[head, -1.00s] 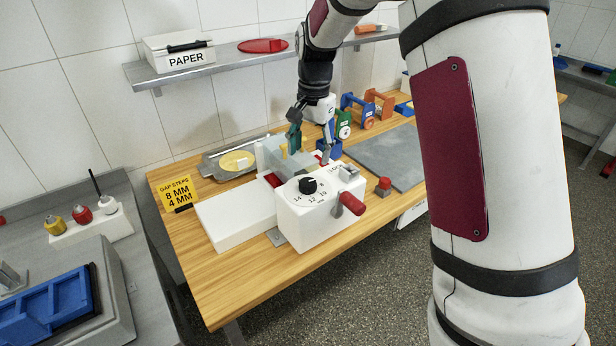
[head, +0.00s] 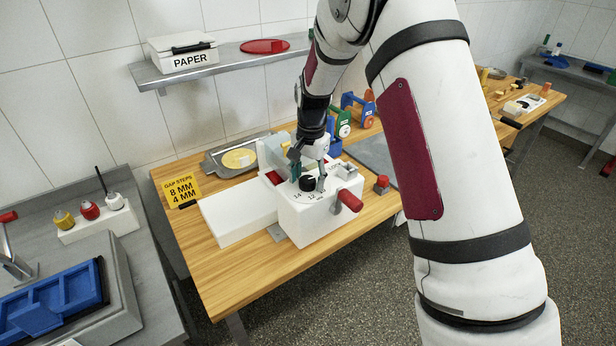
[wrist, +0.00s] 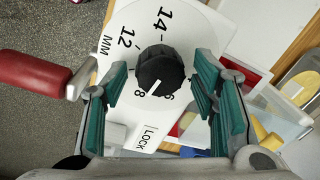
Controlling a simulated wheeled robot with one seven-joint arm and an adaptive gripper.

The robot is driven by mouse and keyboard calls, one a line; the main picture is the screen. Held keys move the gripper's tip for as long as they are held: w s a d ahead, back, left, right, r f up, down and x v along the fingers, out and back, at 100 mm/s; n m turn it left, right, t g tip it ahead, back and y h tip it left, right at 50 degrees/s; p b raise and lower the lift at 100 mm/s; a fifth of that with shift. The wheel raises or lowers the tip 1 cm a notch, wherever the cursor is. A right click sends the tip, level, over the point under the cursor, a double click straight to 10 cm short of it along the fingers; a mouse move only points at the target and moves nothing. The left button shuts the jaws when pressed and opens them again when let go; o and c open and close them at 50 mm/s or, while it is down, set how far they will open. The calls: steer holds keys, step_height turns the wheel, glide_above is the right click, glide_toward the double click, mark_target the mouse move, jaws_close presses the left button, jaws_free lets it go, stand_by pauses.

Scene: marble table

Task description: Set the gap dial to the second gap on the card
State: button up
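The yellow gap steps card (head: 181,190) reads 8 MM, then 4 MM. The gap dial is a black knob (head: 307,184) on top of a white machine (head: 306,222). In the wrist view the knob (wrist: 158,72) has a white mark at its lower edge, close to the 8; 14, 12 and 6 also show, and part of the scale is hidden. My gripper (head: 309,173) is over the dial. Its green-padded fingers (wrist: 161,74) are open on either side of the knob, with gaps between pads and knob.
A red handle (wrist: 35,85) on a metal arm sticks out beside the dial plate, near my left finger. A LOCK label (wrist: 148,136) lies near the dial. A red button (head: 381,184) stands right of the machine. A tray with a yellow disc (head: 238,158) lies behind.

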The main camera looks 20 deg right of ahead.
steer(key=c, duration=0.8)
steer(key=shift+n, duration=0.4)
steer(key=n+b, duration=0.1)
steer(key=n, duration=0.1)
steer(key=shift+n, duration=0.4)
steer(key=n+b, duration=0.1)
steer(key=n, duration=0.3)
steer(key=shift+n+b, duration=0.3)
steer(key=n+b, duration=0.1)
steer(key=n, duration=0.5)
steer(key=shift+w+g, duration=0.1)
steer(key=shift+g, duration=0.2)
steer(key=n, duration=0.5)
steer(key=shift+n, duration=0.3)
